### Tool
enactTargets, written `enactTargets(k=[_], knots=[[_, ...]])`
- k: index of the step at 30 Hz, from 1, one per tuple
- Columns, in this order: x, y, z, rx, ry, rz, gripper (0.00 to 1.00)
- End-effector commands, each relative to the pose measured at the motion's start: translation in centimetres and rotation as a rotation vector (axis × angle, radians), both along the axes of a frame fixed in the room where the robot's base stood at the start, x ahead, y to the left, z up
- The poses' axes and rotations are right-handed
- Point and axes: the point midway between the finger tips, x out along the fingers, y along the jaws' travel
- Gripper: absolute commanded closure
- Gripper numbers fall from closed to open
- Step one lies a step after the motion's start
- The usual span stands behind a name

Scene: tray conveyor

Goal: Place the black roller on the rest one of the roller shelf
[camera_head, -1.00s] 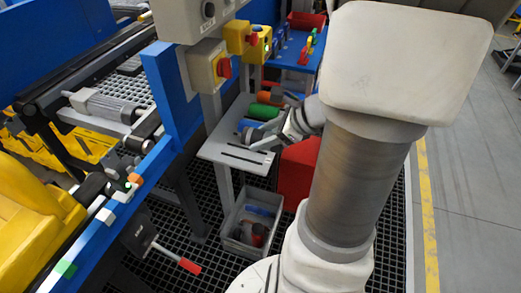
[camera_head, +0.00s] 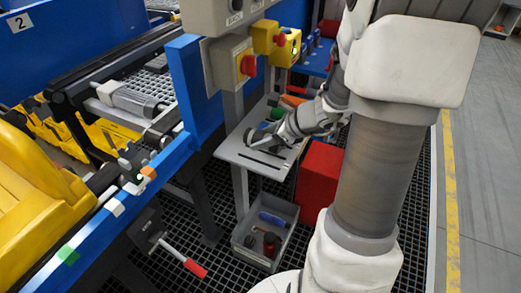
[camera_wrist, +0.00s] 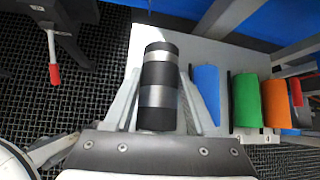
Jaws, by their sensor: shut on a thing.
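The black roller (camera_wrist: 158,68), with grey bands, is between the two fingers of my gripper (camera_wrist: 160,85) in the wrist view. My gripper is shut on it. In the head view my gripper (camera_head: 268,140) is over the near left end of the grey roller shelf (camera_head: 240,158). The shelf also shows in the wrist view (camera_wrist: 222,52). I cannot tell whether the roller touches the shelf. Beside it in the wrist view lie a blue roller (camera_wrist: 206,92), a green roller (camera_wrist: 245,100) and an orange roller (camera_wrist: 275,103). My gripper hides part of the row in the head view.
A grey bin (camera_head: 266,232) with tools stands on the grating under the shelf. A red box (camera_head: 320,175) is right of the shelf. A grey post with a control box (camera_head: 232,65) rises close behind it. The blue conveyor frame (camera_head: 130,205) is on the left.

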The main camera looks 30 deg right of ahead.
Motion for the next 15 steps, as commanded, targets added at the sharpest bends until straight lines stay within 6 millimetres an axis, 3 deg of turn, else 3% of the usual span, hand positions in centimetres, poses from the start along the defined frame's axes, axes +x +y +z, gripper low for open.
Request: enactTargets(k=[5, 12, 15], knots=[[0.6, 0.1, -0.9, 0.001, -0.001, -0.001, 1.0], [0.6, 0.1, -4.3, 0.001, 0.0, -0.001, 1.0], [0.6, 0.1, -4.3, 0.0, -0.003, -0.001, 1.0]])
